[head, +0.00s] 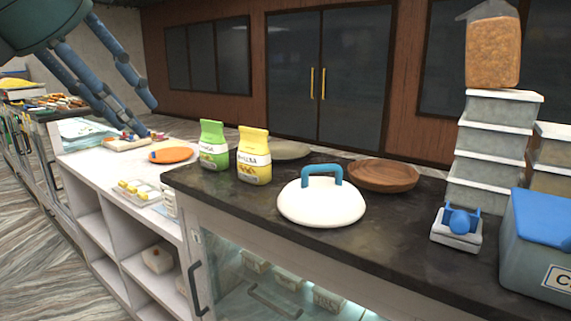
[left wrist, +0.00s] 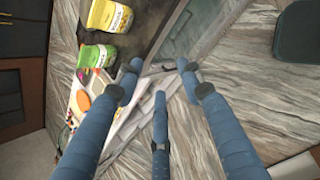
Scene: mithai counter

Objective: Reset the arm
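My left gripper (head: 147,119) hangs down from the upper left of the head view, with its blue-grey fingers spread. The left wrist view shows the same gripper (left wrist: 158,74) with three fingers apart and nothing between them. It is in the air, left of the green packet (head: 213,146) and the yellow packet (head: 254,156) on the dark counter. Both packets also show at the upper left of the left wrist view. My right gripper is in neither view.
The dark counter (head: 400,227) holds a white lid with a blue handle (head: 320,202), a wooden plate (head: 384,175), a small scale (head: 457,232), stacked tubs (head: 490,140) and a blue-lidded box (head: 540,245). A lower white shelf unit (head: 115,170) carries an orange disc (head: 174,155).

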